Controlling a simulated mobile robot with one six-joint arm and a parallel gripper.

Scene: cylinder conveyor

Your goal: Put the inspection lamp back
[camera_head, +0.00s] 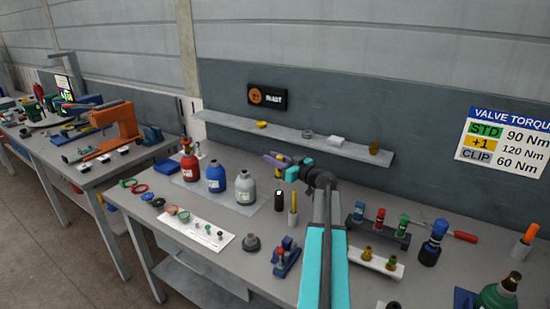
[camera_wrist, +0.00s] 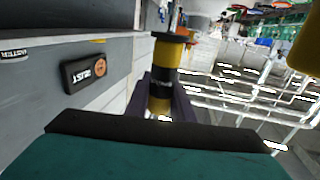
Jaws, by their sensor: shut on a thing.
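My gripper (camera_head: 274,160) is raised above the back of the workbench, below the wall shelf. In the wrist view its dark fingers (camera_wrist: 163,98) are shut on a yellow and black cylinder (camera_wrist: 160,95), which looks like the inspection lamp. The lamp has a wide black cap at its upper end in that view. Its lower end is partly hidden by my gripper. In the head view only a small yellow part of it (camera_head: 283,157) shows beside the fingers. It appears clear of the bench top.
The wall shelf (camera_head: 290,136) carries several small items. Three gas bottles, including a red one (camera_head: 189,163), stand on a mat left of my arm. A black cylinder (camera_head: 279,200) and a pen cup (camera_head: 293,217) stand below my gripper. Racks with valves (camera_head: 376,236) stand right.

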